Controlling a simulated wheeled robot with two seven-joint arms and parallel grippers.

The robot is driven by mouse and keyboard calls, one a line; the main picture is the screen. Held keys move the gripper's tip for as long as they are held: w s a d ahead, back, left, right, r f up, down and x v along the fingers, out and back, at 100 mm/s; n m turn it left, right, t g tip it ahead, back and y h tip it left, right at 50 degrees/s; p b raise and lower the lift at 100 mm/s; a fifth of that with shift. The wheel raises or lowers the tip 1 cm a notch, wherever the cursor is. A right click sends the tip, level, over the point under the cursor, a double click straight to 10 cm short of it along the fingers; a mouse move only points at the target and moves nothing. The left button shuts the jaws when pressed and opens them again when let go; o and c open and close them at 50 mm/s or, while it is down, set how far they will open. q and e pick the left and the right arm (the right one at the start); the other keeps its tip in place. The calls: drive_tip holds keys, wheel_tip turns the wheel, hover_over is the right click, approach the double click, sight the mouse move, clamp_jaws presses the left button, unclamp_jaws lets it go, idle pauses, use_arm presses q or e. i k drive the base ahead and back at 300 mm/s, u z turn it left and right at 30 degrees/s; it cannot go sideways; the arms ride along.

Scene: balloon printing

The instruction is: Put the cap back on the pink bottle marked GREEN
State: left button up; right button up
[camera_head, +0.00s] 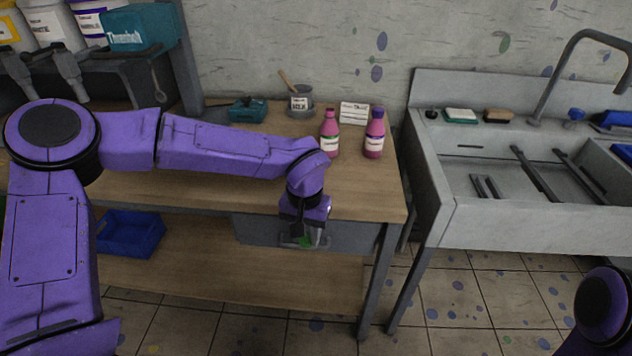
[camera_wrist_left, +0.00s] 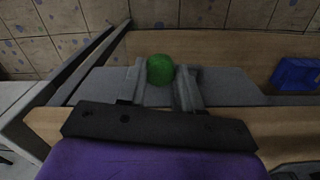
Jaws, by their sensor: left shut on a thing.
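My left gripper (camera_head: 304,236) is in front of the table's front edge and points down. It is shut on a green cap (camera_wrist_left: 160,69), which shows between the two fingers in the left wrist view. Two pink bottles stand upright on the tabletop, behind and to the right of this gripper. The left pink bottle (camera_head: 330,125) has a pink top and no differently coloured cap on it. The right pink bottle (camera_head: 374,136) has a dark purple-blue cap. Their labels are too small to read. My right gripper is out of view.
The wooden table (camera_head: 370,190) has free room around the bottles. A white card (camera_head: 354,113), a grey mortar (camera_head: 300,101) and a teal box (camera_head: 248,110) stand behind. A blue crate (camera_head: 131,234) is on the lower shelf. A sink (camera_head: 470,220) is at the right.

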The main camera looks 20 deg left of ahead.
sight(329, 137)
drive_tip(key=z, duration=1.85)
drive_tip(key=k, duration=1.1)
drive_tip(key=u, duration=1.85)
drive_tip(key=i, duration=0.5)
drive_tip(key=z, duration=0.05)
